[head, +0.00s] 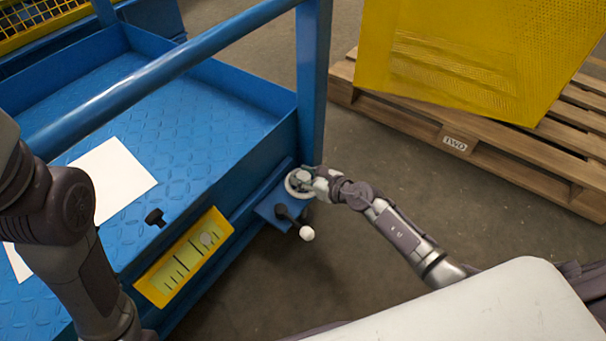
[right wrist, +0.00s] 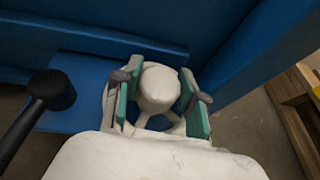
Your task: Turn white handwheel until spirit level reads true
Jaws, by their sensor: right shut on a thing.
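The white handwheel (head: 291,188) is mounted on a small blue bracket at the side of the blue platform. My right gripper (head: 320,184) is at the wheel's right side. In the right wrist view, my right gripper (right wrist: 161,92) has its green-padded fingers on either side of the handwheel's rounded white knob (right wrist: 158,87), shut on it. Part of the wheel is hidden by the gripper. The spirit level (head: 163,283) has a yellow frame and a green-yellow face with dark lines. Its pale bubble (head: 208,238) sits toward the upper-right end, beyond the lines. My left gripper is out of view.
A black knob (head: 155,217) and white sheet (head: 112,178) are on the platform (head: 215,110). A blue rail (head: 165,68) crosses above. A yellow bin (head: 460,60) sits on a wooden pallet (head: 500,155).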

